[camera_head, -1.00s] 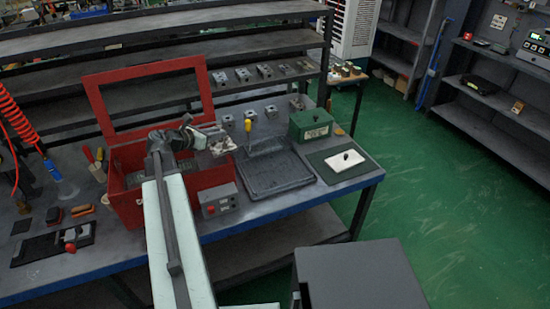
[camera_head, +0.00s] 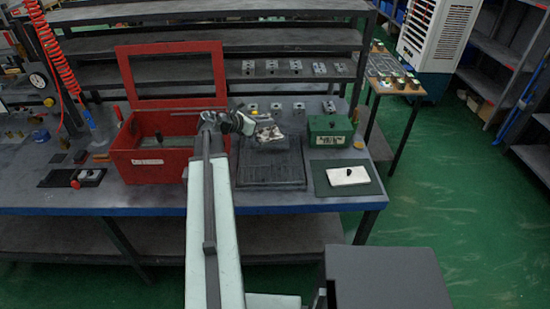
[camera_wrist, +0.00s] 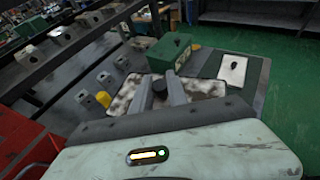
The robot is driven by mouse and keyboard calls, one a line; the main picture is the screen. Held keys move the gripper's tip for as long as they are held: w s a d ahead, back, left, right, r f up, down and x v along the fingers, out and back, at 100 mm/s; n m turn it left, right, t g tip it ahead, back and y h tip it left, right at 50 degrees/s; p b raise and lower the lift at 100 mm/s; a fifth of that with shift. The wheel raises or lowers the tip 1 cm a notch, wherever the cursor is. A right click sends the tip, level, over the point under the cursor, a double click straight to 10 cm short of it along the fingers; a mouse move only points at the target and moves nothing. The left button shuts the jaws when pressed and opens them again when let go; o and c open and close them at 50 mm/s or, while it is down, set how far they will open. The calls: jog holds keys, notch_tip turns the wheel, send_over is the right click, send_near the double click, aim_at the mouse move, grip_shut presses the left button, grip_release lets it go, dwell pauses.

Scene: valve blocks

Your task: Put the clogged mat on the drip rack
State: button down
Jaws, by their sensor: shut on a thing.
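The clogged mat (camera_head: 266,134), pale with dark stains, is held by my gripper (camera_head: 250,125) toward the back of the bench. In the wrist view the mat (camera_wrist: 205,86) lies beneath my gripper (camera_wrist: 166,86), whose fingers are shut on its dark knob. The drip rack (camera_head: 270,170), a dark ribbed tray, lies on the bench in front of the mat. The mat appears above the rack's rear edge; any contact between them cannot be told.
A clean white mat (camera_head: 348,176) with a black knob lies on a dark green pad to the right. A green box (camera_head: 330,131) stands behind it. A red open box (camera_head: 160,160) stands left of my arm. Several small metal blocks (camera_head: 300,106) sit behind the rack.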

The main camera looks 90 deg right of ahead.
jog(key=shift+w+a, duration=0.1)
jog(key=shift+w, duration=0.15)
jog(key=n+t+h+b, duration=0.1)
jog(key=b, duration=0.8)
send_over(262, 166)
notch_tip(262, 166, down, 9)
notch_tip(262, 166, down, 9)
jog(key=b, duration=0.9)
jog(key=shift+w+f, duration=0.1)
jog(key=shift+f, duration=0.1)
jog(key=shift+r, duration=0.25)
jog(key=shift+f, duration=0.2)
jog(key=c, duration=1.3)
grip_release()
jog(key=shift+r, duration=0.15)
